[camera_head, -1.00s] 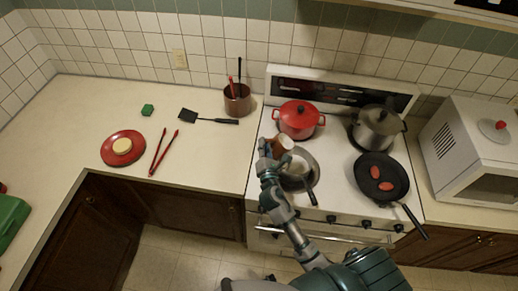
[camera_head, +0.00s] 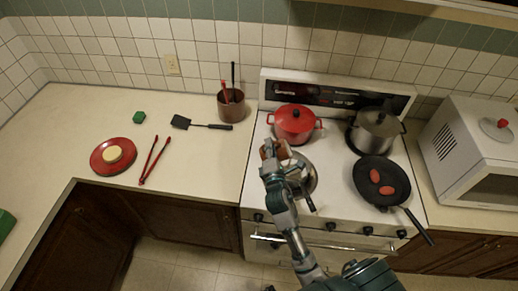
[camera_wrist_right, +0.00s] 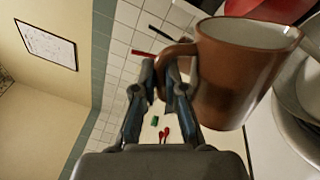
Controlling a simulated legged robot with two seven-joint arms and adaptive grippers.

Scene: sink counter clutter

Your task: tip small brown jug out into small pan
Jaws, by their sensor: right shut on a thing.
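The small brown jug (camera_head: 283,151) is in the air over the left side of the stove. The small pan (camera_head: 309,181) is a grey pan on the front left of the stove, below the jug and partly hidden by my arm. What the jug or pan contains cannot be told. My left gripper is not in view.
A red pot (camera_head: 294,124) stands close behind the jug. A grey pot (camera_head: 375,131) and a black frying pan (camera_head: 369,171) are to the right. A utensil crock (camera_head: 231,107), spatula (camera_head: 190,123), red tongs (camera_head: 153,161) and red plate (camera_head: 100,166) lie left on the counter.

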